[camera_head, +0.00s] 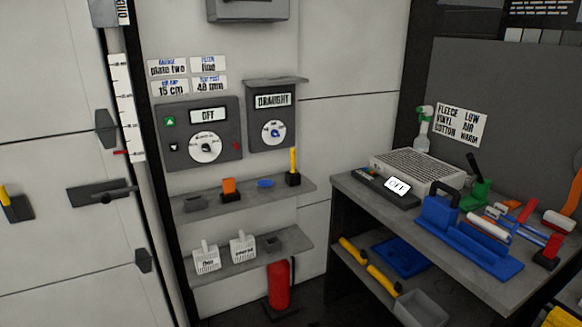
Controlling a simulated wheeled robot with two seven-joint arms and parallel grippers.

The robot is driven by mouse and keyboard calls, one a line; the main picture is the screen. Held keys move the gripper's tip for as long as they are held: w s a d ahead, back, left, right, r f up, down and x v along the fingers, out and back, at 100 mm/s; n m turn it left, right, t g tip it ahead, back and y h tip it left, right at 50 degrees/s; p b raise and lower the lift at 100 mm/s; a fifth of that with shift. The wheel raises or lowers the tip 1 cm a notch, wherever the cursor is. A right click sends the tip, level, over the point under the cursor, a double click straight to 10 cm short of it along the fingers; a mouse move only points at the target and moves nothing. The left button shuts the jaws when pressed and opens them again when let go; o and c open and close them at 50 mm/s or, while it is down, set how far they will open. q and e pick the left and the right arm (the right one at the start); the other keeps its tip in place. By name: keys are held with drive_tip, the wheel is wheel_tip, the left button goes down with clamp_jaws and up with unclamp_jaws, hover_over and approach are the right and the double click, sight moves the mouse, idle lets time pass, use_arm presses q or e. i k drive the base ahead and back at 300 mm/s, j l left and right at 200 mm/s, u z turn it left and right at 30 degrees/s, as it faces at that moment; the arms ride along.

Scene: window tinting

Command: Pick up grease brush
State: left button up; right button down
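No label in view reads grease brush, so I cannot tell for certain which object it is. A thin yellow upright handle (293,160) stands in a small black base (293,180) at the right end of the upper wall shelf (240,198). An orange block-like item (229,188) and a flat blue oval (265,184) are beside it on that shelf. A small grey dish (195,203) sits at the shelf's left. Neither of my grippers shows in the head view.
A red extinguisher (279,284) stands below. At right, a grey workbench (345,185) carries a blue rack (470,245), a vented box (415,168) and several tools. Control panels (202,132) hang above the shelves.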

sight(293, 172)
drive_tip(key=i+j+u, duration=0.1)
drive_tip(key=i+u, duration=0.3)
drive_tip(key=i, duration=0.15)
drive_tip(key=i+l+u, duration=0.1)
drive_tip(key=i+u, duration=0.25)
drive_tip(key=i, duration=0.2)
